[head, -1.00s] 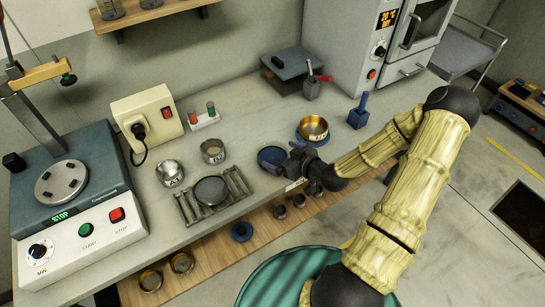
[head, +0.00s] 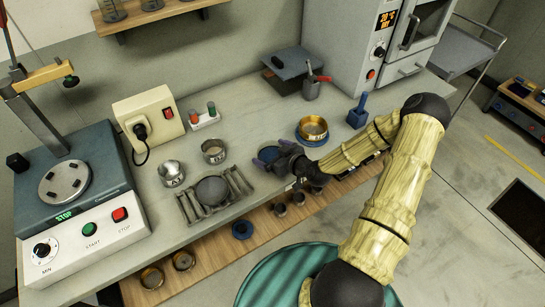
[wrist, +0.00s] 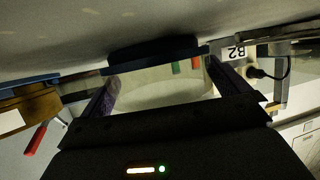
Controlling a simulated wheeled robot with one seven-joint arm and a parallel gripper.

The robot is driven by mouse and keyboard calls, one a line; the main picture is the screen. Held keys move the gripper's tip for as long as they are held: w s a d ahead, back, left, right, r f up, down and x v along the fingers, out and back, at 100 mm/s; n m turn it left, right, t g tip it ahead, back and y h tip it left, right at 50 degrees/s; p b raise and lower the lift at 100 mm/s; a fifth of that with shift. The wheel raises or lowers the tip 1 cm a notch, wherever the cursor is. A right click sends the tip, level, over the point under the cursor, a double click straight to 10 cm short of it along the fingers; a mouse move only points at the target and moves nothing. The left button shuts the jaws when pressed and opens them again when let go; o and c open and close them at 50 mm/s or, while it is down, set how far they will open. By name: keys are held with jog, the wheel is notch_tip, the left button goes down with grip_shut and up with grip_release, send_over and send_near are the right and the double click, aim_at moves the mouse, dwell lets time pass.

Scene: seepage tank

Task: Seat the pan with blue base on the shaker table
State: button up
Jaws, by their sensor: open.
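A round dish with a dark blue rim (head: 268,153) stands on the bench, partly hidden by my gripper (head: 277,161). In the wrist view, a pale curved wall (wrist: 160,90) with a dark band (wrist: 150,52) lies between the two fingers of my gripper (wrist: 158,82). The fingers are open around it; I cannot tell whether they touch it. A brass pan (head: 313,126) sits on a wider blue base (head: 312,142) just right of the gripper. The shaker (head: 75,195) is at the far left, with a round grey plate (head: 66,183) bearing dark blocks on top.
A metal rack (head: 240,180) with a grey disc stands left of the gripper. Two metal cups (head: 171,174) (head: 214,151) stand behind it. A power box (head: 148,117), a blue tool (head: 357,112) and an oven (head: 370,45) line the bench. More pans are on the lower shelf.

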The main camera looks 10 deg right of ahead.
aim_at(272, 156)
jog(key=c, duration=0.7)
notch_tip(272, 156, up, 10)
jog(key=shift+r+b, duration=0.1)
jog(key=shift+b, duration=0.45)
jog(key=shift+w, duration=0.1)
dwell(0.4)
